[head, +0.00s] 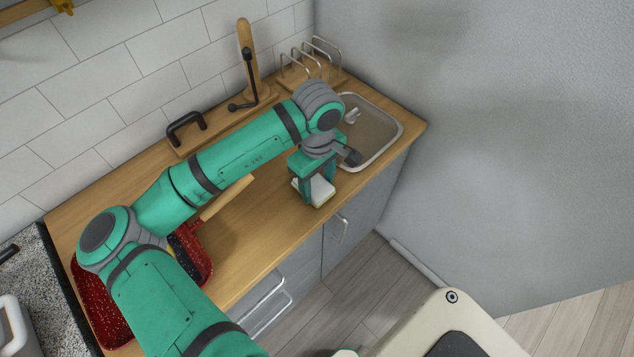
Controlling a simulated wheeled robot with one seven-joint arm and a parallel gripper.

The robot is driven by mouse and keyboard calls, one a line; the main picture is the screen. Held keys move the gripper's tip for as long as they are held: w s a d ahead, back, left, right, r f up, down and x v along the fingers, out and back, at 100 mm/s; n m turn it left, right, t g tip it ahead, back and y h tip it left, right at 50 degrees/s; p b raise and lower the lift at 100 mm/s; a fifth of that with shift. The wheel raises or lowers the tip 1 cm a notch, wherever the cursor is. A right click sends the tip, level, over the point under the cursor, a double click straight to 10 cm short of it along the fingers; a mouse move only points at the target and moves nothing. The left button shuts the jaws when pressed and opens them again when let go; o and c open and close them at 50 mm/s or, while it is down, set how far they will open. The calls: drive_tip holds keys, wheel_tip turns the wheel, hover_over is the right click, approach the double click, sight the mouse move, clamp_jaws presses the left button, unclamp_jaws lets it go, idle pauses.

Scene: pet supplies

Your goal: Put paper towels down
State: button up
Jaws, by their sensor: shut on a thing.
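My gripper (316,187) points down over the wooden counter, left of the sink, near the counter's front edge. Its jaws are shut on a small white block with a yellowish lower edge, which I take for the paper towels (317,193). The block sits between the fingers, low over the counter. I cannot tell whether it touches the counter top (262,222). My gripper's body and fingers hide part of it.
A metal sink (385,135) lies right of my gripper. A red speckled tray (96,300) and a wooden handle (228,197) are at left, partly behind my arm. A wire rack (312,62) and wooden board (246,42) stand at the wall. Counter left of my gripper is clear.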

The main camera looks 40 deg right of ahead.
sight(317, 187)
drive_tip(key=shift+f, duration=0.15)
drive_tip(key=o, duration=1)
wheel_tip(317, 187, up, 12)
drive_tip(key=shift+r, duration=0.2)
idle(0.5)
